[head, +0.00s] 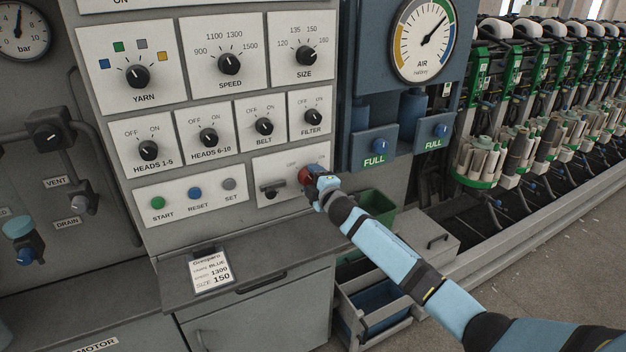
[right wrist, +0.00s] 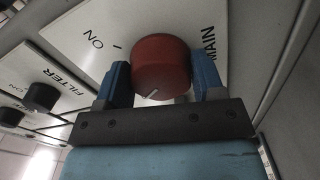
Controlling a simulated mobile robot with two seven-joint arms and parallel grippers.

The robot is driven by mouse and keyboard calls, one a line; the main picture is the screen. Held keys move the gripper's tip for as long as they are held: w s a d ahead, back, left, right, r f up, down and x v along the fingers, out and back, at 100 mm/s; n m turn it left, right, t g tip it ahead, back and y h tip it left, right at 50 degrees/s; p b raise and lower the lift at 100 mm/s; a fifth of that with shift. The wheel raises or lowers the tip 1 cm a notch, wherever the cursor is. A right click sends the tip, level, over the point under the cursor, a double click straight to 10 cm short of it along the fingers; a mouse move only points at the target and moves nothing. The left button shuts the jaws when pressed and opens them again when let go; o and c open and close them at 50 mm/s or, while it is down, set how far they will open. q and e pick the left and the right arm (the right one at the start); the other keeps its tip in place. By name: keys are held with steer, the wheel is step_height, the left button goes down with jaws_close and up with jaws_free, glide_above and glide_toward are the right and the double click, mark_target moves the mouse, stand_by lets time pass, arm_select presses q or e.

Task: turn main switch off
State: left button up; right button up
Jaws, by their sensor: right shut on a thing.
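The main switch is a round red knob (head: 305,176) on a pale panel at the lower right of the control board. In the right wrist view the red knob (right wrist: 160,62) sits beside the words MAIN and ON, with a short white mark on its near edge. The mark does not point at the ON tick; an OFF label is not visible. My right gripper (head: 316,184) is at the knob. Its blue fingers (right wrist: 162,85) stand on both sides and are shut on it. In the head view the gripper hides part of the panel. My left gripper is out of view.
A dark handle (head: 270,188) is left of the knob on the same panel. FILTER (head: 313,117) and BELT (head: 264,127) knobs sit just above. Blue FULL boxes (head: 373,148) and a green bin (head: 378,207) lie to the right, near my arm. A ledge (head: 245,268) juts out below.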

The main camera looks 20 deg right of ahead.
steer(key=shift+n, duration=1)
steer(key=o, duration=0.9)
steer(key=shift+s, duration=0.15)
steer(key=s, duration=1.3)
steer(key=shift+s+d+b, duration=0.25)
steer(key=shift+b, duration=0.1)
